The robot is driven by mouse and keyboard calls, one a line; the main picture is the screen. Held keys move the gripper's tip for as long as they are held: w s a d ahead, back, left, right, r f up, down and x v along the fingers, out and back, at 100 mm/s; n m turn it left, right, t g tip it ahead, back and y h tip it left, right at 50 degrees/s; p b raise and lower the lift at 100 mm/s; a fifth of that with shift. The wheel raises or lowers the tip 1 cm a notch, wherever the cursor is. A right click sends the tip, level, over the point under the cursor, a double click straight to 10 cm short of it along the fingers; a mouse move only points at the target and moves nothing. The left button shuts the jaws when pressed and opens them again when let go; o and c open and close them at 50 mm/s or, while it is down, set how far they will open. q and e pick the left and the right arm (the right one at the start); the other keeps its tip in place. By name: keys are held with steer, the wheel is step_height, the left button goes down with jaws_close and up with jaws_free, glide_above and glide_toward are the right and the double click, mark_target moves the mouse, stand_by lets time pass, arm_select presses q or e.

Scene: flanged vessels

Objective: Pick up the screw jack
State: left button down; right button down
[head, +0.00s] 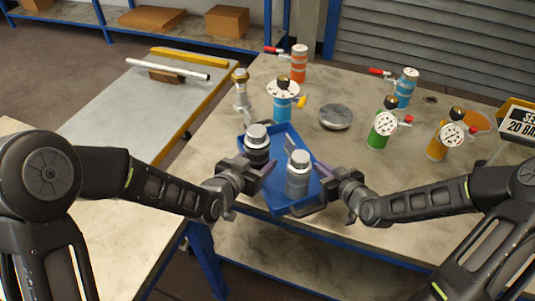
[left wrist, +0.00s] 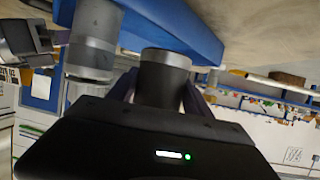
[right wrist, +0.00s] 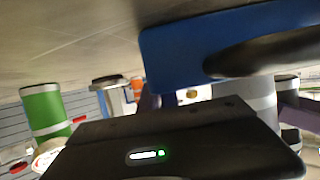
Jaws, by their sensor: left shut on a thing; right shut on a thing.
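Two short cylinders with metallic tops show at a blue tray (head: 279,206); I cannot tell for sure which thing is the screw jack. My left gripper (head: 262,172) is shut on the dark cylinder (head: 257,147) at the tray's far left; it also shows between the fingers in the left wrist view (left wrist: 163,78). My right gripper (head: 326,178) is shut on the grey cylinder (head: 298,178) nearer me; it shows partly in the right wrist view (right wrist: 240,91). Both look upright. Their bases are hidden, so I cannot tell whether they touch the tray.
Gauge vessels in blue (head: 283,107), green (head: 378,136) and yellow (head: 438,147) stand beyond. A silver fitting (head: 241,92) stands behind the tray. A round grey disc (head: 335,117) lies on the table. A sign (head: 520,120) is at the right. The table's right front is clear.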

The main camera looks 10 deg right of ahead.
mark_target(254, 145)
arm_select(q)
steer(key=shift+r+v, duration=0.25)
steer(key=shift+v, duration=1.2)
steer(key=shift+w+d, duration=0.1)
arm_select(e)
steer(key=c, duration=1.5)
jaws_free()
steer(key=shift+v, duration=3.7)
arm_select(q)
steer(key=shift+r, duration=0.1)
